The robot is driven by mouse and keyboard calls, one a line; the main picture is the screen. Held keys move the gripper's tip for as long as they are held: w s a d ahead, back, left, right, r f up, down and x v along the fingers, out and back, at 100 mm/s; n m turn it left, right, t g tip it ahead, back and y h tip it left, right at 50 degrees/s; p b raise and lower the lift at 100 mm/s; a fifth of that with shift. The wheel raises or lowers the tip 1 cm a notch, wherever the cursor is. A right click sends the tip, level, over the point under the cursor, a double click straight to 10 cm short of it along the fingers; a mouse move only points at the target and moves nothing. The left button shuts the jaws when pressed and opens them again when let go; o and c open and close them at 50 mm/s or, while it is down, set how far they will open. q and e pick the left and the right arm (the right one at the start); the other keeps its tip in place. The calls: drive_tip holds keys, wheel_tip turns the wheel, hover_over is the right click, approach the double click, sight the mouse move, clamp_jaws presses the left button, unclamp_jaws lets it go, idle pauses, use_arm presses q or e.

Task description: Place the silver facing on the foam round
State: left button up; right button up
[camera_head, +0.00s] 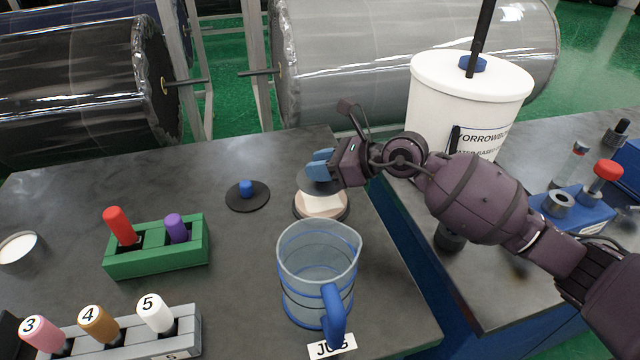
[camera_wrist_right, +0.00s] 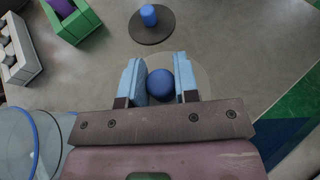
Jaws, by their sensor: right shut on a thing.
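My right gripper (camera_head: 320,168) has its blue fingers shut on the blue knob of the silver facing (camera_head: 306,184), a thin grey disc. In the right wrist view, the round blue knob (camera_wrist_right: 160,84) sits between the two pale blue fingers (camera_wrist_right: 160,82), and the disc's pale edge shows around them. The foam round (camera_head: 322,207) is a cream disc on a dark-rimmed round base. The facing is over its far part; I cannot tell if they touch. My left gripper is out of view.
A dark disc with a blue knob (camera_head: 247,196) lies to the left. A clear jug (camera_head: 318,270) stands close in front. A green holder (camera_head: 157,256) and a grey holder (camera_head: 130,338) hold several pegs. A white bucket (camera_head: 466,100) stands behind my right arm.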

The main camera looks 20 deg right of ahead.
sight(321, 184)
wheel_tip(321, 184, down, 5)
drive_tip(key=shift+b, duration=0.45)
drive_tip(key=shift+r, duration=0.15)
drive_tip(key=o, duration=0.9)
drive_tip(key=v, duration=1.2)
drive_tip(key=shift+p, duration=0.3)
